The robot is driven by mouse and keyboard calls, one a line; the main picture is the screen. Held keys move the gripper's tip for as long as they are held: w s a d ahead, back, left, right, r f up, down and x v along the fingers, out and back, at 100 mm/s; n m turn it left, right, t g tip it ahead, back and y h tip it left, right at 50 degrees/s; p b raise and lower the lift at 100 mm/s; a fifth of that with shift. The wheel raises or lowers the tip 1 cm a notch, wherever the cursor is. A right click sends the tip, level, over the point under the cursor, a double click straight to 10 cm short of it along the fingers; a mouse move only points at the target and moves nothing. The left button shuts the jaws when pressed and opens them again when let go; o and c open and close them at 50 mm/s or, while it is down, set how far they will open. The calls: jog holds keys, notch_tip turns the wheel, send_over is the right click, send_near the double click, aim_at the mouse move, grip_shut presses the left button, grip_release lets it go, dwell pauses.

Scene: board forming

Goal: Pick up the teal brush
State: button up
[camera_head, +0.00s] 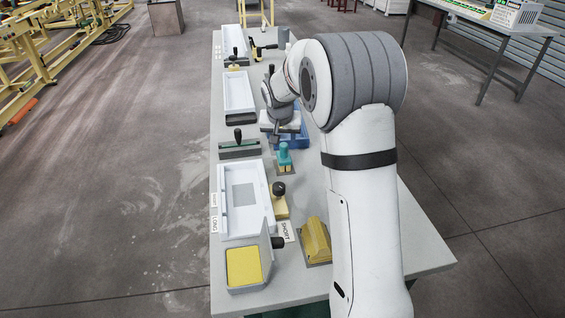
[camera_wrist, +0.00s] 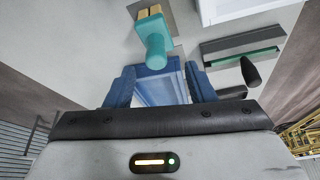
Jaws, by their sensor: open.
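The teal brush (camera_head: 285,158) stands upright on a small grey plate on the table, with yellow-tan blocks at its base. In the wrist view the teal brush (camera_wrist: 154,36) is at the top centre, its round handle end toward the camera. My gripper (camera_head: 279,130) is above the table, just beyond the brush in the head view. In the wrist view my gripper (camera_wrist: 160,75) shows two blue fingers spread apart, with no object held between them. The brush lies past the fingertips, outside the grasp gap.
A blue tray (camera_head: 300,139) sits under my gripper. A black-handled green tool (camera_head: 239,149) lies to the left. White trays (camera_head: 224,205) line the left edge. A yellow block (camera_head: 315,240) and a yellow pad (camera_head: 244,266) are nearer. The right side of the table is partly hidden by my arm.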

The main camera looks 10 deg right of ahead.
aim_at(284, 146)
jog(key=x, duration=0.2)
jog(key=p+x, duration=0.1)
jog(key=x, duration=0.4)
jog(key=shift+d+f+p, duration=0.15)
jog(key=shift+d+p, duration=0.15)
jog(key=shift+p, duration=0.05)
jog(key=shift+s, duration=0.1)
grip_shut()
